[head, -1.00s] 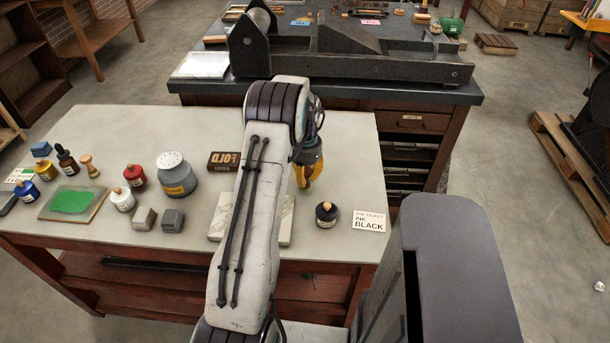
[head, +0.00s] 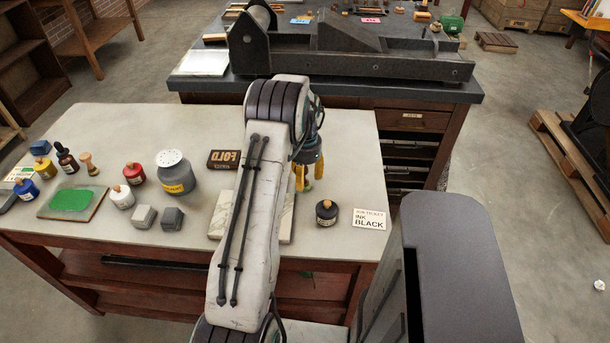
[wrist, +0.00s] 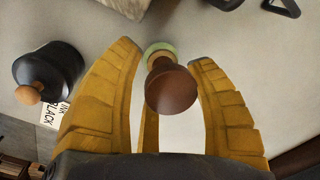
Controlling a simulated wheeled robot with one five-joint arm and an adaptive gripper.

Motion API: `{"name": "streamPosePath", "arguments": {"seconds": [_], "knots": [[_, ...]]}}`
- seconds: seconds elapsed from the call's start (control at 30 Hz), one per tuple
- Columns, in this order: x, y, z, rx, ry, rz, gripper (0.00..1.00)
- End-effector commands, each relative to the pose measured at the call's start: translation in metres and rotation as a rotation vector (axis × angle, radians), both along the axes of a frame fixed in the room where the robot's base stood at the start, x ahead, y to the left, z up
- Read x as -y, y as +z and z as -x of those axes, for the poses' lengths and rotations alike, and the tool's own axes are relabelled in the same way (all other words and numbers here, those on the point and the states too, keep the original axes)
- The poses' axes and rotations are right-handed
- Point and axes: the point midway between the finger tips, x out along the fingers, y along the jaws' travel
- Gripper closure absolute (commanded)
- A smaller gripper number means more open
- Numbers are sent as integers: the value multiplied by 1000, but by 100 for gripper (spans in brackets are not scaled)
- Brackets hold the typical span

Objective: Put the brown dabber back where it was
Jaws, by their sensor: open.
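The brown dabber (wrist: 172,90) stands between the fingers in the wrist view, its round brown knob toward the camera and a pale green base beyond it. In the head view only a small greenish part (head: 306,186) shows low between the fingers, beside my arm. My gripper (head: 307,184) is open, its yellow fingers on either side of the dabber.
An ink card (head: 370,219) lies right of the black jar. A marble slab (head: 286,228) is partly hidden by my arm. Left are a FOLD block (head: 224,159), a grey can (head: 176,175), several ink jars, a green pad (head: 71,200) and a tan-handled dabber (head: 88,164).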

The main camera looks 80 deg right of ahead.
Motion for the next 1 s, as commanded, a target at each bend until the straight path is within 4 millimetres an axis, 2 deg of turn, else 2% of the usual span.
{"name": "streamPosePath", "arguments": {"seconds": [0.27,0.63,1.0], "knots": [[1,16,0,0,0,4,50],[0,80,0,0,0,5,50],[-1,117,1,0,0,1,50]]}}
